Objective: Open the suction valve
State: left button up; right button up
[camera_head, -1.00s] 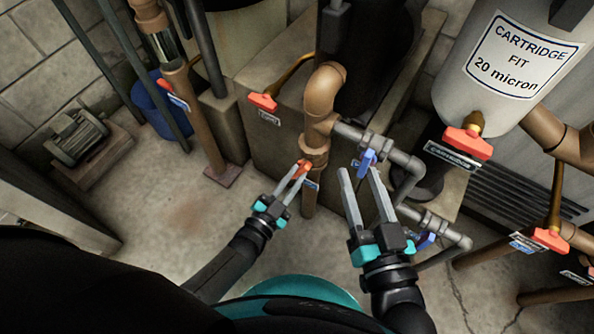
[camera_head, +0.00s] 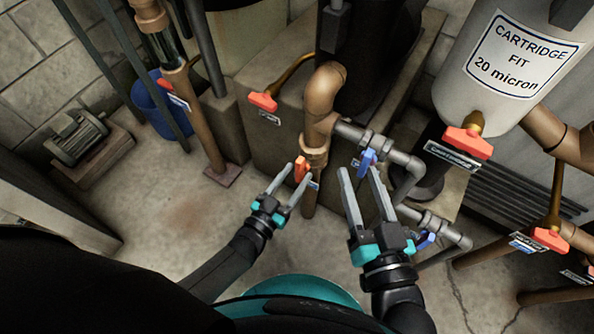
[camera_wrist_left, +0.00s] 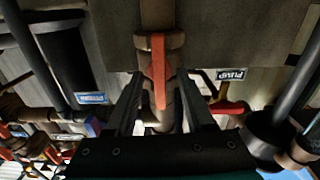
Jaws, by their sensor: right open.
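An orange-red valve handle (camera_head: 302,170) is on the upright brown pipe (camera_head: 312,134) in the middle of the head view. I cannot read the label beside it, so I cannot tell if this is the suction valve. My left gripper (camera_head: 300,174) is open, with its fingertips on either side of the handle. In the left wrist view the handle (camera_wrist_left: 158,70) hangs lengthwise between the spread fingers (camera_wrist_left: 157,100), with gaps on both sides. My right gripper (camera_head: 359,171) is open and empty, its fingertips near a blue valve handle (camera_head: 367,160).
Other red handles are at the tank block (camera_head: 263,102), under the white cartridge filter (camera_head: 468,143) and at the far right (camera_head: 550,240). Grey side pipes (camera_head: 402,160) crowd my right gripper.

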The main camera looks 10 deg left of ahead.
pick_arm(q)
jog(key=shift+s, duration=0.1)
dwell(0.3)
jog(key=p+v, duration=0.1)
jog(key=v, duration=0.5)
jog(key=shift+s+a, duration=0.15)
jog(key=shift+s, duration=0.25)
jog(key=shift+r, duration=0.1)
dwell(1.3)
